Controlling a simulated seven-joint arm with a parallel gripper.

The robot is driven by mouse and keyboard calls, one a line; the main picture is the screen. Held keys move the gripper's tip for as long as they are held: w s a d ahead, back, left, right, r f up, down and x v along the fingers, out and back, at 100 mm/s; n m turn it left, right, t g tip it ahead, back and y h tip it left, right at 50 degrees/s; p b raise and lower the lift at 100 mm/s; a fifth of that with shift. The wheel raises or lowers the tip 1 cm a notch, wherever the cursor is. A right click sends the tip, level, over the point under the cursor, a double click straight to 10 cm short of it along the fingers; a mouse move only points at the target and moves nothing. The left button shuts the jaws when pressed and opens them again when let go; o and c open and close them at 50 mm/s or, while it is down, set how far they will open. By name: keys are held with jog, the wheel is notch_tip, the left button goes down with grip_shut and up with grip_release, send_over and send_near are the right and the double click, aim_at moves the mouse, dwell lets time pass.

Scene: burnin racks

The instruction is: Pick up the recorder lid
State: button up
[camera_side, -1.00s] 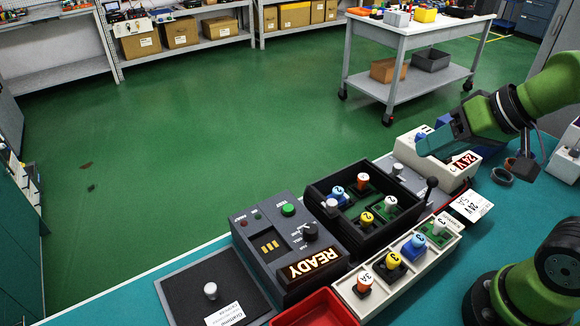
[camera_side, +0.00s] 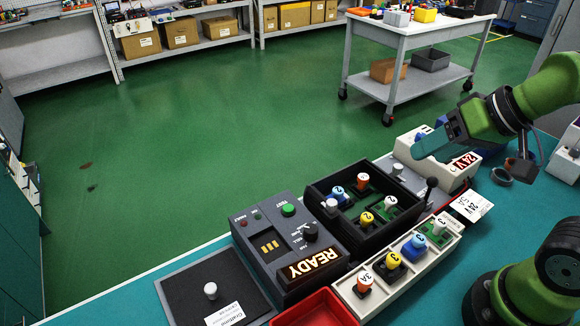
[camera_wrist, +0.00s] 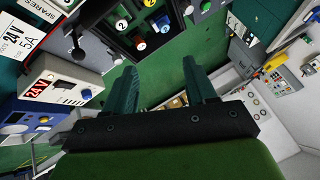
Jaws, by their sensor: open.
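My gripper (camera_side: 416,150) is open and empty, held in the air over the right part of the bench by the 24 V supply. Its two teal fingers also show in the wrist view (camera_wrist: 160,68), with nothing between them. No part is clearly marked as the recorder lid. A grey flat-topped unit (camera_side: 411,181) with a small pale knob (camera_side: 397,168) lies just below and left of the gripper, between the black tray and the supply. I cannot tell whether its top is the lid.
The black tray (camera_side: 313,197) holds several coloured plugs, and a pale rack (camera_side: 408,272) holds more in front. The cream 24 V supply (camera_side: 440,167) stands close to the fingers. The READY tester (camera_side: 262,254), dark mat (camera_side: 180,292) and red bin (camera_side: 318,309) are farther left.

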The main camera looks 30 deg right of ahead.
jog(key=w+a+f+n+g, duration=0.1)
jog(key=w+a+n+g, duration=0.1)
jog(key=w+a, duration=0.45)
jog(key=w+a+n+g, duration=0.2)
jog(key=w+a+g, duration=0.15)
jog(key=a, duration=0.65)
jog(key=m+g+h, duration=0.2)
jog(key=m, duration=0.1)
send_over(210, 288)
notch_tip(210, 288, down, 5)
jog(key=shift+t, duration=0.25)
notch_tip(210, 288, down, 16)
jog(key=shift+f, duration=0.1)
jog(key=shift+c, duration=0.2)
grip_shut()
